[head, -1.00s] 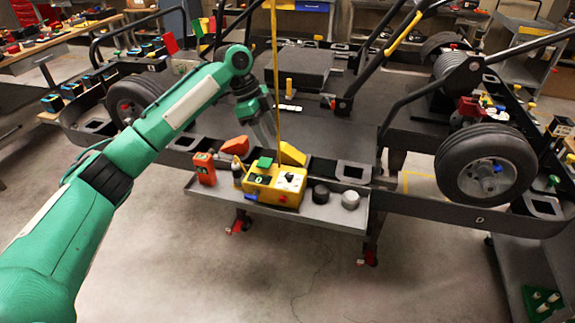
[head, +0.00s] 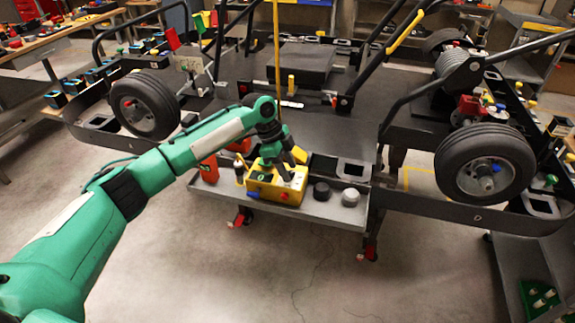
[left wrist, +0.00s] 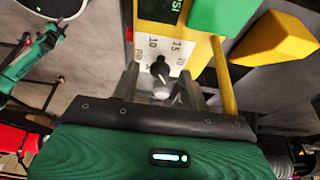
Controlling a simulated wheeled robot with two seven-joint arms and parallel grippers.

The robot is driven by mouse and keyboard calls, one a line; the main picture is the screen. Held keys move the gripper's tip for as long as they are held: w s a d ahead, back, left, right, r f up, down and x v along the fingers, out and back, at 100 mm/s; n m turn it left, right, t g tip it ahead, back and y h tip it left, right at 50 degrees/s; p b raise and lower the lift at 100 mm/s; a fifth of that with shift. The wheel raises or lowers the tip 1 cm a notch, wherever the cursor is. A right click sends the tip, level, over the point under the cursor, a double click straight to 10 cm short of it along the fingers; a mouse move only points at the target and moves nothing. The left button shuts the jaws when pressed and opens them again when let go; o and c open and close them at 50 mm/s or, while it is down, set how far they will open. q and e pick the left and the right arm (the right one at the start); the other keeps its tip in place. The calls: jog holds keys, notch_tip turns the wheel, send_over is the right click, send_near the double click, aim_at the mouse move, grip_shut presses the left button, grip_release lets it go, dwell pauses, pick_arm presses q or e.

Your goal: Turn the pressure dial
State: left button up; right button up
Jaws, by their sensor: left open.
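A yellow pressure box (head: 286,193) sits on a grey shelf tray at the kart stand's near edge. In the left wrist view, its white plate with printed numbers (left wrist: 181,48) carries a black dial knob (left wrist: 160,68). A dark display with partly visible lettering (left wrist: 165,6) lies beyond the plate. In the left wrist view, my left gripper (left wrist: 160,92) is open, with one finger on each side of the dial. I cannot tell whether the fingers touch it. My right gripper is not in view.
A red-orange box (head: 209,170) stands left of the yellow box. A black round cap (head: 321,190) and a grey one (head: 350,197) stand to its right.

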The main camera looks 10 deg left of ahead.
pick_arm(q)
jog(key=shift+f, duration=0.15)
jog(key=shift+c, duration=0.5)
